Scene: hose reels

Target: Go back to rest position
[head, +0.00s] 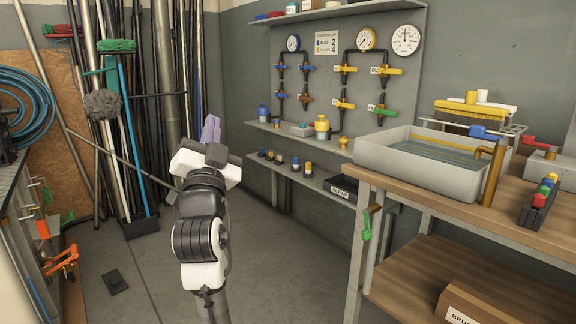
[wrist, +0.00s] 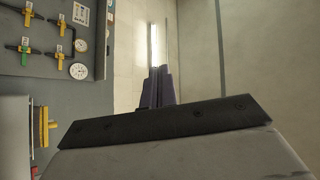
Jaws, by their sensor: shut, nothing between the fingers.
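My gripper (head: 210,129) is raised in front of my body in the head view, left of the middle of the picture. Its purple fingers point up and lie together, with nothing between them. In the wrist view the purple fingers (wrist: 157,88) also show closed and empty, past a dark plate. That view is turned on its side, with a bright ceiling lamp (wrist: 154,45) beyond the fingers. My gripper touches nothing that I can see.
A workbench (head: 448,222) with a grey water basin (head: 405,172) stands at the right. A wall panel (head: 411,100) with gauges and valves hangs behind narrow shelves. Brooms and pipes (head: 133,120) lean at the back left. The floor (head: 265,275) between is mostly clear.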

